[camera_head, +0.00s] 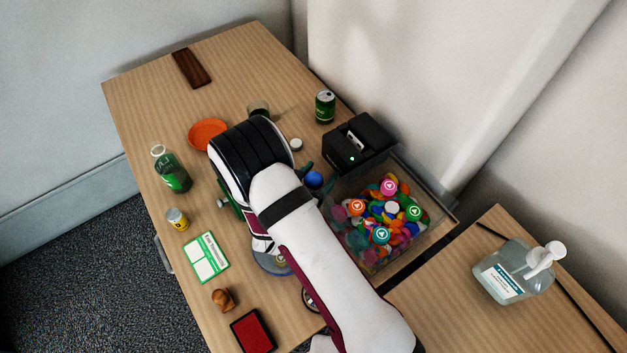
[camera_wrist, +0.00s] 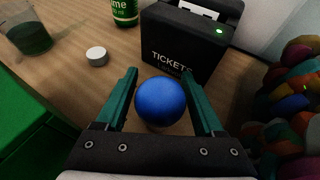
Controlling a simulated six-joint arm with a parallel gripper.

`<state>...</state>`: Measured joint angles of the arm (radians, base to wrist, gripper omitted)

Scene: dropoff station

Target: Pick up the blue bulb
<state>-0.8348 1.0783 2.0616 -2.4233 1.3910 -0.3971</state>
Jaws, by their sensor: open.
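The blue bulb (camera_wrist: 161,101) is a round, glossy blue ball shape. In the wrist view it sits between the two green fingers of my gripper (camera_wrist: 158,98), which are open around it. I cannot tell whether either finger touches it. Its underside is mostly hidden. In the head view the blue bulb (camera_head: 313,180) shows beside my gripper (camera_head: 308,176), left of the clear bin and below the black ticket box. My arm hides much of the gripper there.
The black ticket box (camera_wrist: 184,42) stands just behind the bulb. The clear bin (camera_head: 441,224) of colourful tokens is close on the right. A white cap (camera_wrist: 96,56), a green can (camera_head: 325,106) and a glass (camera_wrist: 27,36) stand nearby. An orange plate (camera_head: 207,133) lies left.

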